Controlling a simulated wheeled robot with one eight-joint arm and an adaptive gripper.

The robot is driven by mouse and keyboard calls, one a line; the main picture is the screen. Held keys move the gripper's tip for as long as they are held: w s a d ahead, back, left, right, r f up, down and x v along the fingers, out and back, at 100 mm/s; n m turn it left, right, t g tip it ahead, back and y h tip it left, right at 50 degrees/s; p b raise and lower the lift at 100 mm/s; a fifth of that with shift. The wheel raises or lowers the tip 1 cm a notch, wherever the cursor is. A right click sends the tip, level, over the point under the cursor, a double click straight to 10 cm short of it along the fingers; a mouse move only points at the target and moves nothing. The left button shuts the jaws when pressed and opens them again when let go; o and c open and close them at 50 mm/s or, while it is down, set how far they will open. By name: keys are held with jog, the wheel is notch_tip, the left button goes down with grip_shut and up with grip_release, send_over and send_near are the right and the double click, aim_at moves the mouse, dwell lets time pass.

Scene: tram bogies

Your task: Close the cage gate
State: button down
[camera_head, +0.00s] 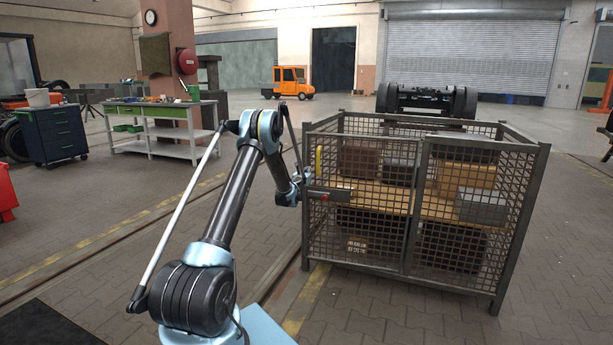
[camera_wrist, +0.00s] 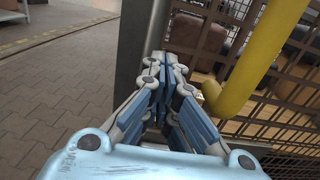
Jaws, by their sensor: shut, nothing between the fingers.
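The mesh cage (camera_head: 497,300) stands at the right in the head view. Its gate (camera_head: 365,225) is the left part of the front, and looks in line or nearly in line with the front frame; I cannot tell whether a small gap remains. A yellow handle (camera_head: 319,160) is on the gate's left side, above a grey latch bar with a red part (camera_head: 325,195). My gripper (camera_head: 300,190) is at the cage's left front corner, beside the handle. In the wrist view my gripper (camera_wrist: 172,85) is shut and empty, with the yellow handle (camera_wrist: 255,65) to its right, not held.
Boxes (camera_head: 465,177) sit on a wooden shelf inside the cage. A grey post (camera_wrist: 140,40) rises just beyond my fingers in the wrist view. A workbench (camera_head: 160,125) and a dark tool cabinet (camera_head: 55,135) stand at the left. The paved floor between is clear.

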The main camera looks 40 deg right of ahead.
jog(key=w+d+m+g+h, duration=0.1)
jog(key=w+d+g, duration=0.1)
jog(key=w+d, duration=0.2)
jog(key=shift+d+r, duration=0.25)
jog(key=shift+d, duration=0.9)
jog(key=v, duration=1.4)
jog(key=shift+s+a+f, duration=0.3)
jog(key=shift+s+f, duration=0.05)
jog(key=shift+f, duration=0.05)
